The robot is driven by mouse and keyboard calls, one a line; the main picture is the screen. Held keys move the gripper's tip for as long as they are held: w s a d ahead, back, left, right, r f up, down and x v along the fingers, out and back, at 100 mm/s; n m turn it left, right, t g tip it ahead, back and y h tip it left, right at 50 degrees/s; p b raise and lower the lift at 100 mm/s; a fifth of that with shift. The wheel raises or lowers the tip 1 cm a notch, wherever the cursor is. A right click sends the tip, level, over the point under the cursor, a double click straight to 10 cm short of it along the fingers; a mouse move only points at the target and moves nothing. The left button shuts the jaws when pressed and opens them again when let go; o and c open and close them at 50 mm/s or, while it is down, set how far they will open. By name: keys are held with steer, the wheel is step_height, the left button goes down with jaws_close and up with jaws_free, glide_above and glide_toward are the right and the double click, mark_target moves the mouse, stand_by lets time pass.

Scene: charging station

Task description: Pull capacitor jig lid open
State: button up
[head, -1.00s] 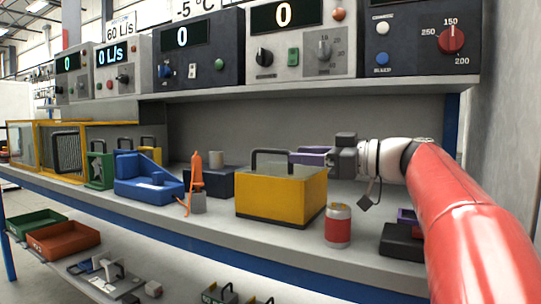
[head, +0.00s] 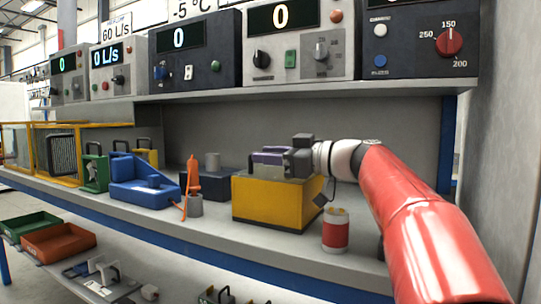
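A yellow box (head: 272,206) with a grey top stands on the workbench in the head view. I take it to be the capacitor jig. Its lid looks closed. My gripper (head: 268,156), with purple fingers, is low over the top of the box, where the black lid handle stands. My red arm reaches in from the right.
A red and cream can (head: 336,231) stands just right of the box. A blue block-like fixture (head: 142,185), an orange-topped tool (head: 194,178) and a dark box (head: 214,184) stand to the left. A shelf of control panels (head: 298,45) overhangs the bench.

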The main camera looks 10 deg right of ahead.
jaws_close()
steer(key=shift+r, duration=0.15)
